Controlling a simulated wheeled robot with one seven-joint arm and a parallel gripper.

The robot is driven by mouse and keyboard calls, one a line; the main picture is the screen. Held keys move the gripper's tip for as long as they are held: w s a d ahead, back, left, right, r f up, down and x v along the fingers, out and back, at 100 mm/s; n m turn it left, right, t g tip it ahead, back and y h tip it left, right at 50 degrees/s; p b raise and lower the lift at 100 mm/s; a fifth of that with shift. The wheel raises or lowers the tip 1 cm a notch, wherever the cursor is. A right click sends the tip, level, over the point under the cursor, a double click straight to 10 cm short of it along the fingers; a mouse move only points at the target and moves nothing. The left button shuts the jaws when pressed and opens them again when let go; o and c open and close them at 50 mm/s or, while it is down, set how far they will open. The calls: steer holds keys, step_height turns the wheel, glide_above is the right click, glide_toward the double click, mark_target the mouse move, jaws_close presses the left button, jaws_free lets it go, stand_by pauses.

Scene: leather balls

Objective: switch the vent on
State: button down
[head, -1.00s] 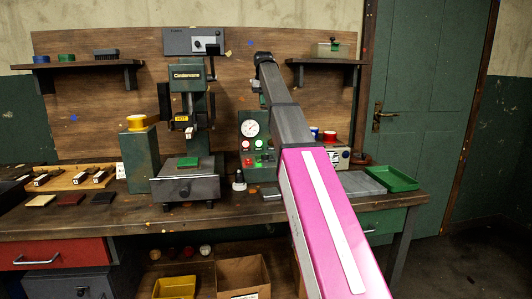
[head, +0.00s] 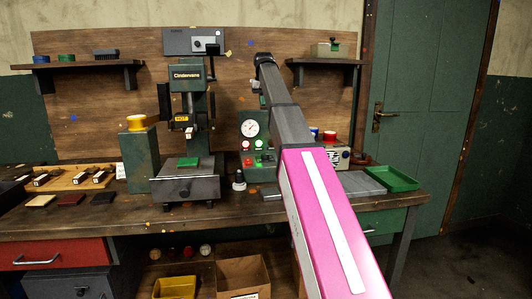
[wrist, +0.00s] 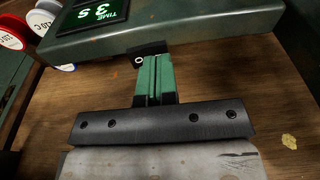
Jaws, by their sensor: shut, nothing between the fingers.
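No label reading "vent" is legible. A grey wall box (head: 182,41) with a black lever-like part (head: 213,48) sits at the top of the wooden back panel. A green control box (head: 246,119) with a round gauge (head: 250,128), small lamps and switches stands on the bench behind my arm. My gripper (head: 263,101) hangs down at the end of my arm, just above and right of the gauge, partly hidden by the arm.
A green press (head: 189,75) stands left of the control box, beside a green cabinet (head: 138,163) with a yellow roll on top. A green tray (head: 392,179) lies at the bench's right end. Shelves (head: 75,66) flank the panel. Coloured reels (wrist: 40,22) show top left in the wrist view.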

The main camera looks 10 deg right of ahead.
steer(key=shift+r, duration=3.25)
steer(key=shift+f, duration=0.1)
